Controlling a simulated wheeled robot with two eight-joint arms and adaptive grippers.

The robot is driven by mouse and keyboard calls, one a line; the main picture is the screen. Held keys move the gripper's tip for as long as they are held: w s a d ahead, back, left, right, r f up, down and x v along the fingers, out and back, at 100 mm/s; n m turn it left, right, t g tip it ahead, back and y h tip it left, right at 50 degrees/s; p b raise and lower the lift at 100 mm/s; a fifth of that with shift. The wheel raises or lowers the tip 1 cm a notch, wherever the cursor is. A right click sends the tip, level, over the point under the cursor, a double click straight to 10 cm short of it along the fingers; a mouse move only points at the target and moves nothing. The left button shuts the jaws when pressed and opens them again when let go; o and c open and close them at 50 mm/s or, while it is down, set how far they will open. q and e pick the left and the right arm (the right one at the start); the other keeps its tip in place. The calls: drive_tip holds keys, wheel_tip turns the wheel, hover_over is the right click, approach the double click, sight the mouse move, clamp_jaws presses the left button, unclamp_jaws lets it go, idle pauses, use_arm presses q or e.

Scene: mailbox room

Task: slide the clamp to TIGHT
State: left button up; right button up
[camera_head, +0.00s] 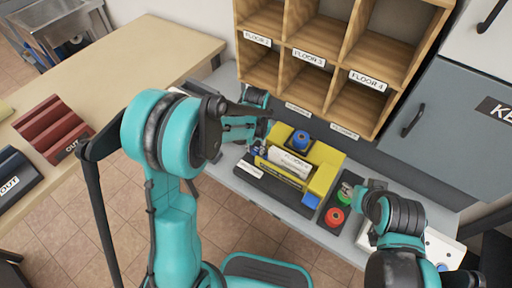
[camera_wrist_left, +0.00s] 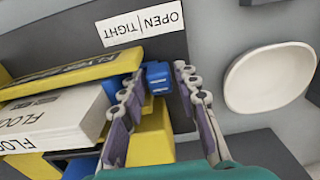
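The clamp is a small blue block (camera_wrist_left: 157,77) at the end of the yellow holder (camera_wrist_left: 155,135), close to the white OPEN/TIGHT label (camera_wrist_left: 140,22), which is upside down in the left wrist view. My left gripper (camera_wrist_left: 158,92) is open, its fingers pointing at the clamp. The block shows between the fingertips, nearer the left one; I cannot tell whether they touch. In the head view my left gripper (camera_head: 258,122) is over the left end of the yellow holder (camera_head: 325,178), which holds white mail (camera_head: 290,161). My right gripper (camera_head: 352,190) is near the red and green knobs, its fingers unclear.
A red knob (camera_head: 334,217) sits right of the holder. A wooden pigeonhole shelf (camera_head: 298,58) with floor labels rises behind. A white oval dish (camera_wrist_left: 270,77) lies right of my left gripper in the wrist view. A wooden table (camera_head: 120,65) stands at the left.

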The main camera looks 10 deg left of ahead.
sight(256, 149)
use_arm(q)
wheel_tip(256, 149, up, 12)
idle(0.5)
idle(0.3)
drive_tip(key=s+a+r+n+t, duration=0.1)
drive_tip(key=s+a+n+t, duration=0.1)
drive_tip(key=s, duration=0.6)
drive_tip(key=s+a+r+n+t, duration=0.2)
drive_tip(key=s+t, duration=0.3)
drive_tip(key=s, duration=0.3)
drive_tip(key=shift+s+a, duration=0.2)
